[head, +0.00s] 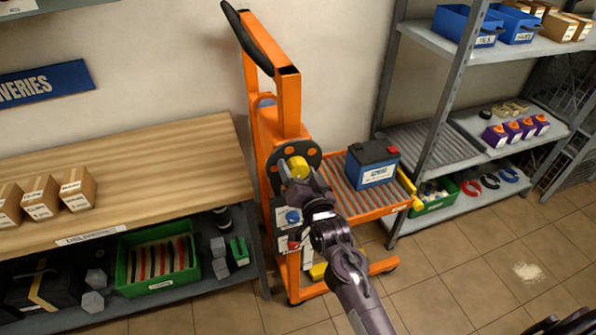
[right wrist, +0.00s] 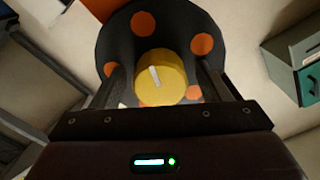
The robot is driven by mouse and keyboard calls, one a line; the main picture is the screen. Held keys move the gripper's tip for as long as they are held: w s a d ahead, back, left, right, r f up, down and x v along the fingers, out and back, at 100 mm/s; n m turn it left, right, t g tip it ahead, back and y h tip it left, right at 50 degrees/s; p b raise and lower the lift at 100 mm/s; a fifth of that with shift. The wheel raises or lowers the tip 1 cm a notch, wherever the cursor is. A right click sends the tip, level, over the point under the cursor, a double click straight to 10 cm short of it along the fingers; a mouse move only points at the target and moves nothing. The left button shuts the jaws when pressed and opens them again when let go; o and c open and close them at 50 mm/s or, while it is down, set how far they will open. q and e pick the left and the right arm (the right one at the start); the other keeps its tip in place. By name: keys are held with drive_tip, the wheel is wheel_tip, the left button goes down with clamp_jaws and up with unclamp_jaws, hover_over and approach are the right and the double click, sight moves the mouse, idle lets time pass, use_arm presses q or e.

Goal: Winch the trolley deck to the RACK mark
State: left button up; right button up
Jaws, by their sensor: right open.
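The orange trolley (head: 289,105) stands between the bench and the rack. Its roller deck (head: 338,188) carries a dark battery (head: 372,165) with a blue label and a red terminal cap. The winch is a dark disc with orange spots (head: 283,158) and a yellow knob (head: 298,165) on the mast. In the right wrist view the yellow knob (right wrist: 160,76) has a white mark and sits between the fingers. My right gripper (head: 304,180) is open around the knob, with gaps visible at both sides. I cannot make out a RACK mark.
A wooden bench (head: 150,150) with cartons and a green bin (head: 158,262) below is at left. A metal rack (head: 428,140) stands right, close to the deck's end, where a yellow part (head: 411,192) shows.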

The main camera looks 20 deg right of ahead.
sight(299, 175)
drive_tip(key=s+b, duration=0.1)
drive_tip(key=s, duration=0.5)
drive_tip(key=shift+s+d+f+b, duration=0.15)
drive_tip(key=shift+s+b, duration=0.1)
drive_tip(key=shift+b, duration=0.15)
drive_tip(key=shift+s, duration=0.45)
